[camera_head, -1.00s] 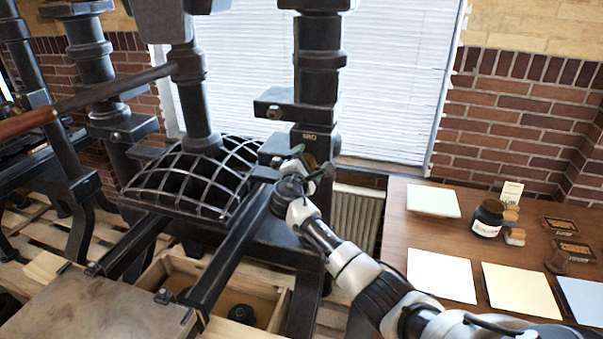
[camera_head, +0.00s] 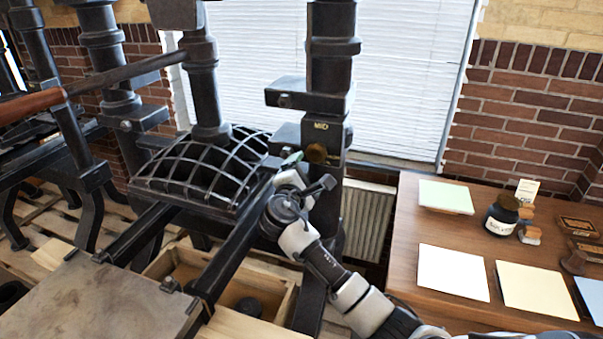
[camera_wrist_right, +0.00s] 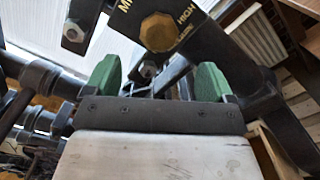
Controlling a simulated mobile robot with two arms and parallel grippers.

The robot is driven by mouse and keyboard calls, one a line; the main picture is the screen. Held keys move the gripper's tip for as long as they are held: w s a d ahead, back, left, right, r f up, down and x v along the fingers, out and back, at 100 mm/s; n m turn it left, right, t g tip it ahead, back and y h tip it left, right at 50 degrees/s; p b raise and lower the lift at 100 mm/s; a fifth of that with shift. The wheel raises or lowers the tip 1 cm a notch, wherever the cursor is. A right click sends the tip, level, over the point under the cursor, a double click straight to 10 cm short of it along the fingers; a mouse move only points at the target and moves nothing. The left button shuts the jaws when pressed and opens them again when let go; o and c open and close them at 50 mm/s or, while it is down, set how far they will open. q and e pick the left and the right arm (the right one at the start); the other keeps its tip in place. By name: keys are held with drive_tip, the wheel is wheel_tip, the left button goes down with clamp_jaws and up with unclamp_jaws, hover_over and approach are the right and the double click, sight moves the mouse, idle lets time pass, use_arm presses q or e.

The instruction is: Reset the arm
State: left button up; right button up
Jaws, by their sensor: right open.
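My right gripper (camera_head: 296,164) is at the black press column (camera_head: 331,75), just below and left of a round brass knob (camera_head: 316,153) marked MID. In the right wrist view its green fingertips (camera_wrist_right: 158,78) are apart with nothing held between them. The brass knob (camera_wrist_right: 160,32) shows above and beyond them, with HIGH printed at its right. The fingers appear clear of the knob. The press's long lever (camera_head: 130,78) with its wooden handle (camera_head: 30,105) reaches out to the left. My left gripper is not in view.
The press's ribbed platen (camera_head: 205,170) and dark rails (camera_head: 240,250) lie left of my right arm. A flat bed plate (camera_head: 100,305) and a wooden box (camera_head: 270,290) are below. A wooden table (camera_head: 410,225) with paper sheets and a dark jar (camera_head: 501,215) stands right.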

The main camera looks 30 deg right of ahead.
drive_tip(key=s+a+f+m+g+y, duration=0.2)
drive_tip(key=s+a+f+m+y, duration=0.15)
drive_tip(key=s+f, duration=0.45)
drive_tip(key=s+a+f+m+g+y, duration=0.1)
drive_tip(key=s+a+f+m+y, duration=0.2)
drive_tip(key=s+f, duration=0.55)
drive_tip(key=s+a+f+m+g+y, duration=0.2)
drive_tip(key=s+a+m+g+y, duration=0.15)
drive_tip(key=s, duration=0.65)
drive_tip(key=s+a+f+m+g+y, duration=0.15)
drive_tip(key=s+a+y, duration=0.25)
drive_tip(key=s, duration=0.7)
wheel_tip(320, 180, down, 30)
drive_tip(key=s+g+b, duration=0.1)
drive_tip(key=b, duration=0.3)
drive_tip(key=s+d+f+g+b, duration=0.1)
drive_tip(key=s+d+f+b, duration=0.1)
drive_tip(key=s+f, duration=1.4)
wheel_tip(320, 180, down, 2)
drive_tip(key=shift+d+f+g, duration=0.15)
drive_tip(key=shift+d+g, duration=0.1)
drive_tip(key=shift+g, duration=0.05)
